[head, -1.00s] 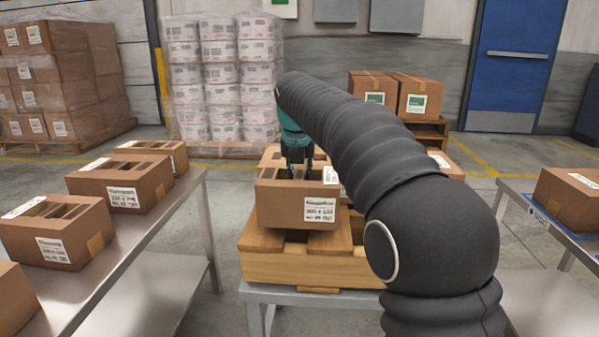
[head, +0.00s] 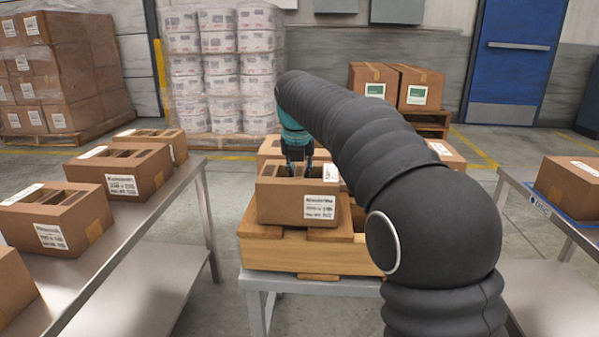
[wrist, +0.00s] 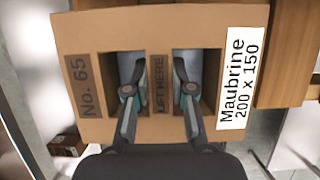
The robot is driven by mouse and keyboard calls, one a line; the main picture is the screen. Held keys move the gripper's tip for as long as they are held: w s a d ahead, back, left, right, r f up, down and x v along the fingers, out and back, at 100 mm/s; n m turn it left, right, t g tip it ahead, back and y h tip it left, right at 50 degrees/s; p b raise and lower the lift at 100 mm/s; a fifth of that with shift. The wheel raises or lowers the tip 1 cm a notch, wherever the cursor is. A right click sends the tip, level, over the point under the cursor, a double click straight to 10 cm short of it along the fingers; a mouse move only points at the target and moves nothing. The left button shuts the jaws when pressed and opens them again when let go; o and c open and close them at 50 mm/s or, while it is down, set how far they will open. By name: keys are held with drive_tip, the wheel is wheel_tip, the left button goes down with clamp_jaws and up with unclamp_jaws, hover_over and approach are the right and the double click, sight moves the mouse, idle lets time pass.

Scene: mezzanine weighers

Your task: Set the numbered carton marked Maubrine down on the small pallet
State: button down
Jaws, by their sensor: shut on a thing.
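The Maubrine carton (head: 280,208) is a brown box with two top openings and a white label. The wrist view shows its top (wrist: 95,35), marked No. 65, Maubrine and 200 x 150. My gripper (head: 298,170) reaches into both openings, and its fingers (wrist: 158,90) are shut on the "LIFT HERE" strip between them. The carton is upright over the front of the small wooden pallet (head: 300,257). Its underside is at or very near the slats; I cannot tell if it touches. The pallet stands on a grey metal stand (head: 262,283).
Other cartons stand on the left steel table (head: 135,222). One carton (head: 270,147) shows behind the held one, and another (head: 447,155) past my arm. A carton (head: 568,185) sits on the right table. My arm hides the pallet's right part.

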drive_tip(key=shift+f, duration=0.25)
drive_tip(key=c, duration=0.9)
unclamp_jaws()
